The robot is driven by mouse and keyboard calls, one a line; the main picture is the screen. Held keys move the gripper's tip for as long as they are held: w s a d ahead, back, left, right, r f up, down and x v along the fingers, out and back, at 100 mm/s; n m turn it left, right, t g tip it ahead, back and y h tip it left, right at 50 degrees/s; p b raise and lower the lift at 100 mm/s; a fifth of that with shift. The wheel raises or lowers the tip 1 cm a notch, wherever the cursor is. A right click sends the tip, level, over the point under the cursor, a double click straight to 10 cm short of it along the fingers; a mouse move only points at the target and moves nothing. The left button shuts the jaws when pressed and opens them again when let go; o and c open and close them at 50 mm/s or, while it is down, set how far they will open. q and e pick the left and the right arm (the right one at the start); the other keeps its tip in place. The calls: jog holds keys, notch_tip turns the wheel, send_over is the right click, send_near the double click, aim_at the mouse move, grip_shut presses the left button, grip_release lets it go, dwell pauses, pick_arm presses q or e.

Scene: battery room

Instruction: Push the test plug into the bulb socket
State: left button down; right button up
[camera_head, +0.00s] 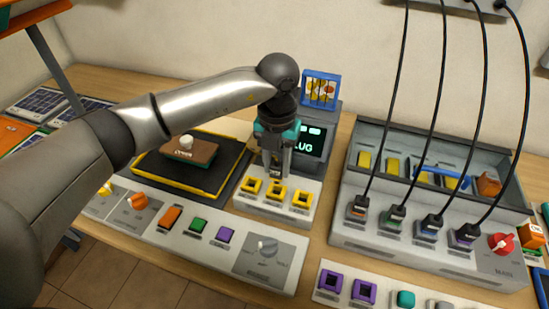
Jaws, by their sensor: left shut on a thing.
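My left gripper (276,172) points straight down over the grey block with the three yellow-rimmed sockets. It is shut on a small dark piece, taken as the test plug (276,179), mostly hidden by the fingers. The plug is right above or at the middle yellow socket (275,193); I cannot tell whether it touches. The left yellow socket (250,187) and the right yellow socket (302,199) look empty. Their labels are too small to read, so I cannot tell which is the bulb socket. A screen (311,145) behind shows "LUG", partly covered. My right gripper is out of view.
A black-and-yellow tray (179,182) with a brown block lies left. A control panel (190,233) with coloured buttons and a knob is in front. At right, a grey unit (430,262) has several black cables rising from it. Purple sockets (331,282) are at front.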

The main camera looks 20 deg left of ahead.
aim_at(277, 179)
pick_arm(q)
notch_tip(277, 179, down, 3)
jog(key=shift+f+b, duration=0.1)
jog(key=shift+b, duration=0.85)
jog(key=shift+f, duration=0.35)
jog(key=shift+w, duration=0.1)
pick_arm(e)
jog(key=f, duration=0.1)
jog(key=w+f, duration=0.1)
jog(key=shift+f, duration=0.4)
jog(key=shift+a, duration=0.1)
pick_arm(q)
jog(key=shift+f+b, duration=0.65)
jog(key=shift+b, duration=0.1)
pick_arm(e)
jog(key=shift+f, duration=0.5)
pick_arm(q)
jog(key=c, duration=0.8)
grip_release()
jog(key=shift+r, duration=0.15)
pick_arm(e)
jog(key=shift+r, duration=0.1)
